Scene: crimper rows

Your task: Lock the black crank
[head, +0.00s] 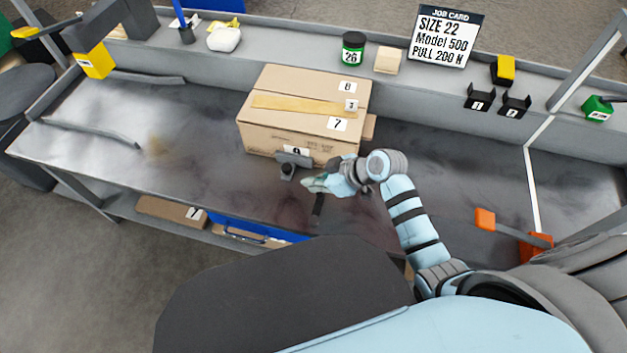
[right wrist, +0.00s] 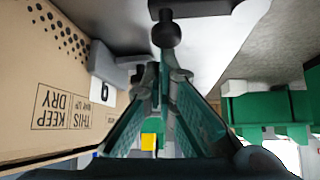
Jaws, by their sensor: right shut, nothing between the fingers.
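A black crank knob (head: 287,170) stands on the bench just in front of the cardboard box, by a small grey plate (head: 293,158). In the right wrist view the round black knob (right wrist: 166,34) hangs from a black bar at the top of the picture. My right gripper (head: 306,184) is shut and empty, close to the right of the knob in the head view. In the right wrist view its fingertips (right wrist: 164,75) are just below the knob; I cannot tell whether they touch it. My left gripper is not in view.
The cardboard box (head: 265,124) stands close behind the knob. A short black strip (head: 318,204) lies in front of my right gripper. An orange lever (head: 485,219) is at the right, and a yellow-ended tool (head: 95,60) at the left. The bench's left part is mostly clear.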

